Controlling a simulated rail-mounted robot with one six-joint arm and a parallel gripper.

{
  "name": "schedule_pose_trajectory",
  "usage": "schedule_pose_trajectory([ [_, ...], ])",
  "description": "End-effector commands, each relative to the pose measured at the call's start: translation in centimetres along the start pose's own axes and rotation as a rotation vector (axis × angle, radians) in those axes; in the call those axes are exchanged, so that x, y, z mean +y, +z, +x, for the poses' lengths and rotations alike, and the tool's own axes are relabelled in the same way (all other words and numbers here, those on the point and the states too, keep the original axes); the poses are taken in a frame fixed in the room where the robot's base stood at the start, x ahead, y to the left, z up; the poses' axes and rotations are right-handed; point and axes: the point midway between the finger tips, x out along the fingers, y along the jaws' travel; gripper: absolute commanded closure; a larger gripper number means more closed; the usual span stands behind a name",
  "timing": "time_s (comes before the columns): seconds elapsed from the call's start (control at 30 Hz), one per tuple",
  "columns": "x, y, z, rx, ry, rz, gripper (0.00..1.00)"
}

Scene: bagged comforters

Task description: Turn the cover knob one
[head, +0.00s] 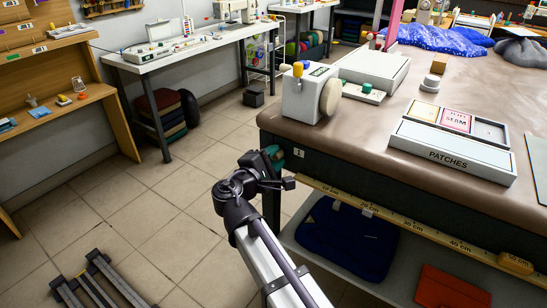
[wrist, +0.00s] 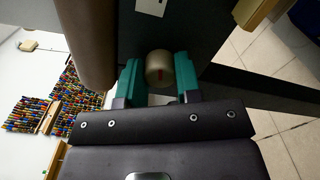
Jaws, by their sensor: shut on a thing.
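In the head view my gripper (head: 277,163) is at the table's near left corner, and the knob is hidden there behind my gripper.
A yellow ruler strip (head: 385,215) runs along the table's front, close to my gripper. Below it a shelf (head: 330,258) holds a dark blue folded bag (head: 347,238) and a red-orange folder (head: 452,290). A white machine (head: 303,97) stands on the table corner above. Tiled floor (head: 150,215) is free at left.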

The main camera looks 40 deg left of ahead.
Motion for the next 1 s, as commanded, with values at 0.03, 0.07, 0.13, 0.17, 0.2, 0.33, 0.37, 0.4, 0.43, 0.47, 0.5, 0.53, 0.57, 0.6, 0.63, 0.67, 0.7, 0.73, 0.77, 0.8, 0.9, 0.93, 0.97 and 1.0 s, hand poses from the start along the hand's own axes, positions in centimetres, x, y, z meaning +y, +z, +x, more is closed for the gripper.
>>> schedule_pose_trajectory([
  [0.03,-0.04,0.01,-0.03,0.000,-0.001,0.040,0.92],
  [0.07,-0.04,0.01,-0.03,0.000,-0.001,0.068,0.92],
  [0.13,-0.05,0.01,-0.03,0.000,-0.001,0.135,0.92],
  [0.17,-0.06,0.01,-0.03,0.000,-0.001,0.163,0.92],
  [0.2,-0.06,0.00,-0.03,0.000,-0.001,0.201,0.92],
  [0.33,-0.07,0.00,-0.03,0.000,-0.001,0.325,0.92],
  [0.37,-0.08,0.00,-0.03,0.000,-0.001,0.353,0.92],
  [0.4,-0.08,0.00,-0.03,0.000,-0.001,0.391,0.92],
  [0.43,-0.08,0.00,-0.03,0.000,-0.001,0.420,0.92],
  [0.47,-0.08,0.00,-0.03,0.000,-0.001,0.448,0.92],
  [0.5,-0.09,-0.01,-0.03,0.000,-0.001,0.486,0.92],
  [0.53,-0.09,-0.01,-0.03,0.000,-0.001,0.515,0.92],
  [0.57,-0.09,0.00,-0.04,0.000,-0.001,0.543,0.92],
  [0.6,-0.10,-0.01,-0.03,0.000,-0.001,0.581,0.92],
  [0.63,-0.10,-0.01,-0.03,0.000,-0.001,0.610,0.92],
  [0.67,-0.10,-0.01,-0.04,0.000,-0.001,0.638,0.92],
  [0.7,-0.10,-0.02,-0.04,0.000,-0.001,0.676,0.92],
  [0.73,-0.11,-0.02,-0.04,0.000,-0.001,0.705,0.92],
  [0.77,-0.11,-0.02,-0.03,0.000,-0.001,0.733,0.92],
  [0.8,-0.11,-0.02,-0.03,0.000,-0.001,0.771,0.92],
  [0.9,-0.12,-0.03,-0.04,0.000,-0.001,0.863,0.92],
  [0.93,-0.12,-0.03,-0.04,0.000,-0.001,0.889,0.92],
  [0.97,-0.12,-0.03,-0.04,0.000,-0.001,0.914,0.92],
  [1.0,-0.12,-0.03,-0.04,0.000,-0.001,0.948,0.92],
])
